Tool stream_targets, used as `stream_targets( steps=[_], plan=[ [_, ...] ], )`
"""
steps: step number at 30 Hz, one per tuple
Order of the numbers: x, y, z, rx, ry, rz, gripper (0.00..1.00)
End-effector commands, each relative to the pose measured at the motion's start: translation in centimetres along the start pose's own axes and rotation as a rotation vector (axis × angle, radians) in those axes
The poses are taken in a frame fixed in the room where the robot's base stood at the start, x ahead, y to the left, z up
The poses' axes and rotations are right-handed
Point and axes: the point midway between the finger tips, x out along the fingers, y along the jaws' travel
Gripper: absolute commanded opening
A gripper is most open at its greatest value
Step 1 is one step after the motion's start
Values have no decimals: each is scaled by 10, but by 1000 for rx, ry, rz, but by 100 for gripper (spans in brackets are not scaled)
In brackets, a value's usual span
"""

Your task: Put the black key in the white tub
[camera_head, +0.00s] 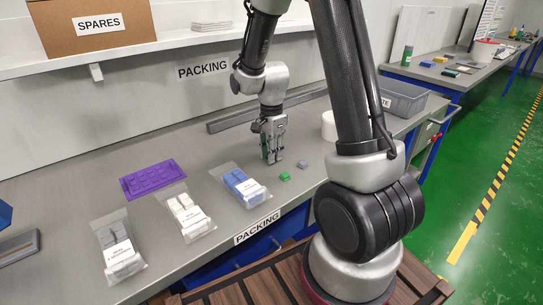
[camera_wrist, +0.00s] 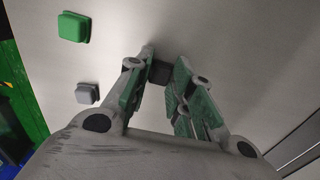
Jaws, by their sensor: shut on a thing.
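My gripper (camera_head: 271,158) points straight down at the packing bench, with its fingertips at or just above the surface. In the wrist view my gripper (camera_wrist: 160,68) is shut on the black key (camera_wrist: 160,73), a small dark block between the fingertips. In the head view the fingers hide the key. I cannot tell whether it still touches the bench. The white tub (camera_head: 328,126) stands on the bench to the right of my gripper, partly hidden behind my arm.
A green key (camera_head: 285,176) and a grey key (camera_head: 302,165) lie close to my gripper. Bagged keys in blue (camera_head: 240,183) and white (camera_head: 186,212), and a purple tray (camera_head: 152,179), lie to the left. A grey bin (camera_head: 403,98) stands beyond the tub.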

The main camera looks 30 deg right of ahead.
Motion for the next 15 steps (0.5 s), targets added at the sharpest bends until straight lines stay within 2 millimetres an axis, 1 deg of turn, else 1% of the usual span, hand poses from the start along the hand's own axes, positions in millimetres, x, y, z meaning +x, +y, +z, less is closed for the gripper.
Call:
stream_targets(
  steps=[5, 9, 12, 15],
  plan=[
    [-31, -1, 0, 0, 1, -6, 14],
    [-61, -1, 0, 0, 1, -7, 14],
    [-79, -1, 0, 0, 1, -5, 14],
    [-92, -1, -3, 1, 1, -4, 14]
  ],
)
